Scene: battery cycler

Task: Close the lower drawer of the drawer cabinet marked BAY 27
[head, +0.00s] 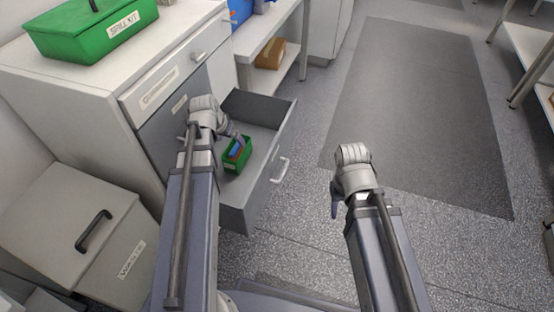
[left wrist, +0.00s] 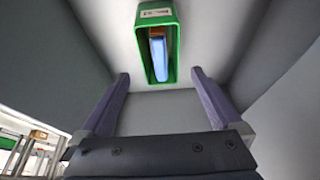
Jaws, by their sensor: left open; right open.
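The drawer cabinet (head: 75,93) is white and stands at the left in the head view; I cannot read its labels clearly. Its lower drawer (head: 245,204) is pulled out, with grey walls and a white handle (head: 282,170) on its front. A small green box (head: 231,170) with blue and brown items lies in the drawer; the box also shows in the left wrist view (left wrist: 143,52). My left gripper (head: 238,140) is open and empty, over the drawer near the box. My right gripper (head: 335,207) is open, right of the drawer front, apart from it.
The upper drawer (head: 180,72) looks shut. A green spill kit (head: 90,28) sits on the cabinet top. A grey waste bin (head: 70,225) stands at the left. A shelf with a brown box (head: 270,54) is behind. The floor with its dark mat (head: 420,110) is clear.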

